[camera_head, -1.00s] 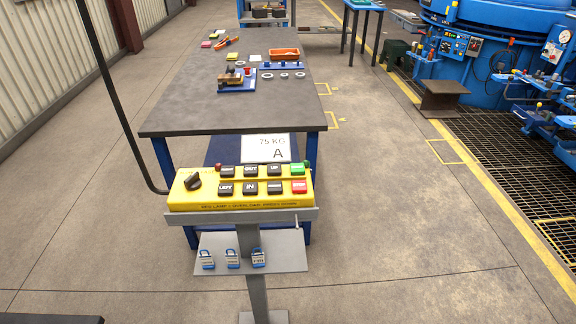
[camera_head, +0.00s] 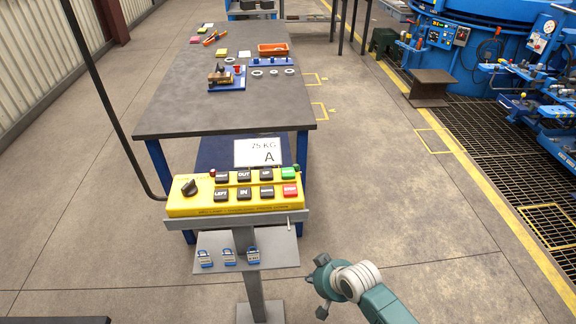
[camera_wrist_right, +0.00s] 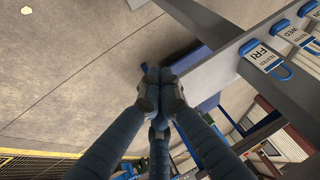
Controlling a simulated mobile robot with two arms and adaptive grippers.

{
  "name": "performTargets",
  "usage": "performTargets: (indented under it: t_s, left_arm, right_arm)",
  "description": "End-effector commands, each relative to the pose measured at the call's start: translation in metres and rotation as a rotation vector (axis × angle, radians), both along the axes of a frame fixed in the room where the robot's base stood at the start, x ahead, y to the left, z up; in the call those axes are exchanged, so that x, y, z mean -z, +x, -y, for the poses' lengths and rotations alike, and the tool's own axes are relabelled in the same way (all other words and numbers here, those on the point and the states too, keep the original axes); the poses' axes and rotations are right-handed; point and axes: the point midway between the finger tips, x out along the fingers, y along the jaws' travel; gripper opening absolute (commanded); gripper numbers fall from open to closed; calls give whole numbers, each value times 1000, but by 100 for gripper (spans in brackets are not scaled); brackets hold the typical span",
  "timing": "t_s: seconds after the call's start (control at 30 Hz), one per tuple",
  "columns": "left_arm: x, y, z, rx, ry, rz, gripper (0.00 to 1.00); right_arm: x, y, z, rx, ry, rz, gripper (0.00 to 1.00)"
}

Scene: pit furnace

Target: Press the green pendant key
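The green key (camera_head: 288,173) is at the top right of the yellow pendant box (camera_head: 205,207), above the red key (camera_head: 290,189). Black labelled keys (camera_head: 244,176) and a black rotary knob (camera_head: 189,188) are to its left. My right gripper (camera_head: 325,285) is low, right of the pendant stand, below and apart from the green key. In the right wrist view its fingers (camera_wrist_right: 158,92) come together at the tips with nothing seen between them. The pendant keys do not show in that view. My left gripper is not in view.
A grey shelf (camera_head: 283,250) with several tagged padlocks (camera_head: 253,256) sits below the pendant box; a tagged padlock (camera_wrist_right: 268,62) also shows in the wrist view. Behind stands a workbench (camera_head: 180,112). A black cable (camera_head: 105,95) rises at left.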

Motion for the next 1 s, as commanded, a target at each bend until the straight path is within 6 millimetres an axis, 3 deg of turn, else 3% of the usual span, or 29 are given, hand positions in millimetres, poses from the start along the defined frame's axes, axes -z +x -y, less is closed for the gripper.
performTargets:
  t_s: [0.03, 0.2, 0.5, 0.57, 0.83, 1.0]
  left_arm:
    - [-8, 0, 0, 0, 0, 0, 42]
    - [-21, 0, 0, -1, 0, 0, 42]
    - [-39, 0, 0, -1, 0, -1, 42]
    - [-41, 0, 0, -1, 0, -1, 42]
    - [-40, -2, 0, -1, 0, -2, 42]
    - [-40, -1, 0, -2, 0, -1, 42]
  right_arm:
    - [-31, 8, -9, -11, 16, 20, 0]
    - [-111, 16, -36, -53, 62, 54, 0]
    - [-225, 0, -72, -144, 109, 96, 0]
    - [-242, -1, -77, -158, 115, 103, 0]
    - [-282, 52, -91, -129, 174, 106, 0]
    - [-314, 85, -88, -81, 206, 102, 0]
